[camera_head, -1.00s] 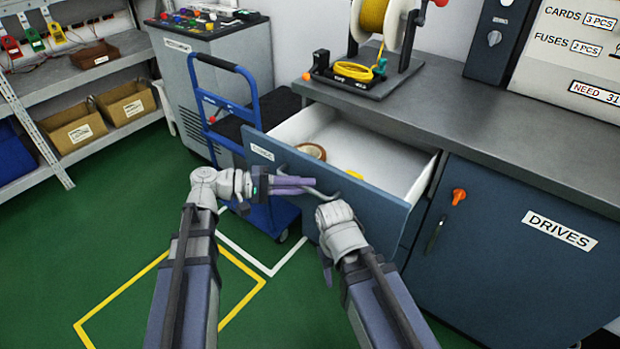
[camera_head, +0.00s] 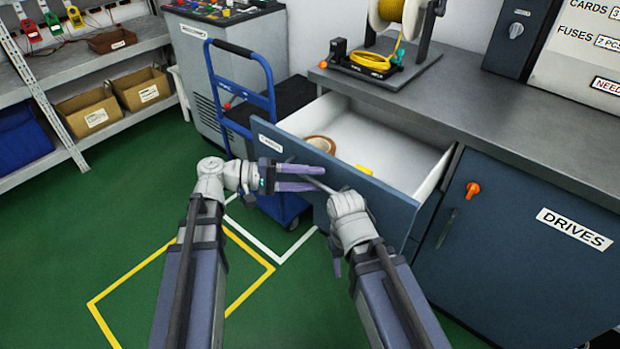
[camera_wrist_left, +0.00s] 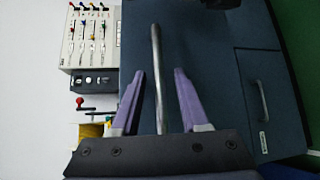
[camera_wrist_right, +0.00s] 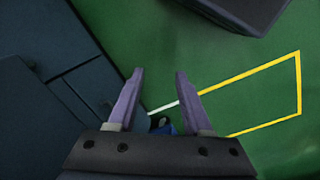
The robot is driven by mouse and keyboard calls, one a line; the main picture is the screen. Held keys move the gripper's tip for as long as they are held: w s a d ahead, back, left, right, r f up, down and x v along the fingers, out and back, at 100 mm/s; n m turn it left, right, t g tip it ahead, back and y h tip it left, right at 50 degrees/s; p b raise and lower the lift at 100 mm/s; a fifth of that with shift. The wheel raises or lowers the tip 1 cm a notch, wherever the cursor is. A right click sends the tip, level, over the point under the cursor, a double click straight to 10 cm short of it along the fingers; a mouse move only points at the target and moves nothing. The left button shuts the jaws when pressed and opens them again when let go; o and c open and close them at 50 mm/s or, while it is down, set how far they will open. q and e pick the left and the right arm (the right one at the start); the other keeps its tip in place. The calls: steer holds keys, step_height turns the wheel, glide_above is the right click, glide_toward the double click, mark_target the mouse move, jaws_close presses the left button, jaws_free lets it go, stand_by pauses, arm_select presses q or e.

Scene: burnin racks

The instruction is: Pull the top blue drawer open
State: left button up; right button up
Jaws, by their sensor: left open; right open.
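The top blue drawer (camera_head: 290,160) stands pulled out from the workbench, with its white inside showing. Its grey bar handle (camera_head: 320,184) is on the front face. My left gripper (camera_head: 314,178) is at the handle with its fingers apart. In the left wrist view the handle (camera_wrist_left: 157,80) runs between the two open purple fingers, with gaps on both sides. My right gripper (camera_head: 337,267) points down in front of the drawer, mostly hidden by its own wrist. In the right wrist view its fingers (camera_wrist_right: 158,78) are apart and empty, above the green floor.
A tape roll (camera_head: 321,144) and a small yellow item (camera_head: 364,170) lie in the drawer. A blue trolley (camera_head: 270,120) stands left of it. The DRIVES door (camera_head: 520,240) is at right, a cable spool stand (camera_head: 385,66) on the bench. Green floor is clear at left.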

arm_select(q)
steer(key=s+a+r+p, duration=0.1)
steer(key=a, duration=0.6)
steer(key=shift+a, duration=0.3)
steer(key=s+a+f+m+g+y+p, duration=0.1)
steer(key=s+a+f+m+y, duration=0.15)
steer(key=f+y, duration=0.6)
steer(key=s+a+f+m+y, duration=0.1)
steer(key=s+a+f+y, duration=0.15)
steer(key=f+y, duration=0.6)
steer(key=s+d+r+m+p, duration=0.1)
steer(key=d+r+p, duration=0.2)
steer(key=r+p, duration=0.4)
steer(key=s+d+r+m+g+p, duration=0.1)
steer(key=d+r+p, duration=0.3)
steer(key=r+p, duration=0.4)
steer(key=s+d+r+m+p, duration=0.1)
steer(key=s+d+r+p, duration=0.2)
steer(key=r+p, duration=0.5)
steer(key=shift+d+r+m+p, duration=0.15)
steer(key=shift+d+m+p, duration=0.25)
steer(key=shift+p, duration=0.15)
